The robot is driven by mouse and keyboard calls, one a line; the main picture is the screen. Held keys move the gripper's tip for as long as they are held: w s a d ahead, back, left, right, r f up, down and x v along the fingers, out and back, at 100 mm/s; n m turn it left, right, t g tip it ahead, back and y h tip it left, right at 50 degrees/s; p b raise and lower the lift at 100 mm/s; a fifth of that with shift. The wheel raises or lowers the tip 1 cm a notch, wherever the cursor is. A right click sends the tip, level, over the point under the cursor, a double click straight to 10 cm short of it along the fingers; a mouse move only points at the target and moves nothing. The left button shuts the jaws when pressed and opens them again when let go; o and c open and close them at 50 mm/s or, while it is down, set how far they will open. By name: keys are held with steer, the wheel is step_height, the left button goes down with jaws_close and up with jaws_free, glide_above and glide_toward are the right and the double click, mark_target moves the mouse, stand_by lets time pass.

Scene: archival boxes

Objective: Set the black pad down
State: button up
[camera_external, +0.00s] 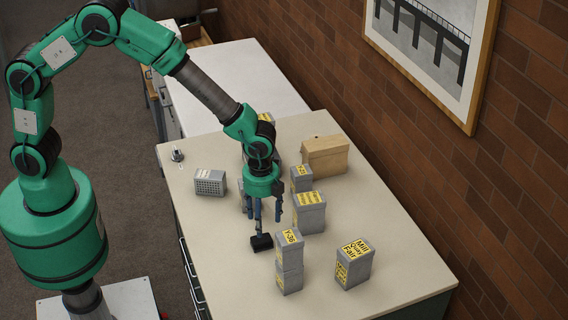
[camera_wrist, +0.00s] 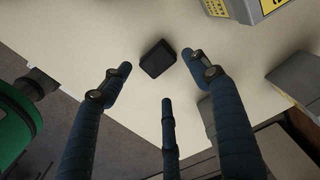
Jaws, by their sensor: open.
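The black pad (camera_external: 261,242) is a small dark block. It appears to lie on the pale worktop, left of a grey box stack. My gripper (camera_external: 265,219) is above it, with blue fingers pointing down. In the wrist view the pad (camera_wrist: 158,58) lies just beyond the spread fingertips of my gripper (camera_wrist: 160,75), with a gap on either side. The fingers are open and hold nothing. I cannot tell the exact height between fingertips and pad.
Grey boxes with yellow labels stand close by: a stack (camera_external: 289,268), a box (camera_external: 353,266) at right, and a box (camera_external: 309,216) behind. A tan box (camera_external: 325,158) and a grey vented box (camera_external: 209,184) stand farther back. The worktop's front left (camera_external: 225,270) is clear.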

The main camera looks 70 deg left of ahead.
steer(key=shift+r, duration=2)
steer(key=shift+r, duration=0.1)
steer(key=s+a+r+n+t, duration=0.1)
steer(key=s+a+r+n, duration=0.35)
steer(key=a+r, duration=0.55)
steer(key=s+a+r+n+t, duration=0.2)
steer(key=s+a+r+n, duration=0.25)
steer(key=r, duration=0.95)
steer(key=s+a+r+n+t, duration=0.1)
steer(key=s+a+r+n, duration=0.1)
steer(key=s, duration=0.5)
steer(key=s+a+r+n, duration=0.3)
steer(key=s+a, duration=0.3)
steer(key=s, duration=0.2)
steer(key=s+a+r+n+t, duration=0.1)
steer(key=s+a+r+n, duration=0.2)
steer(key=s, duration=0.5)
steer(key=shift+a+n+t, duration=0.3)
steer(key=shift+a+n, duration=0.2)
steer(key=shift+a, duration=0.25)
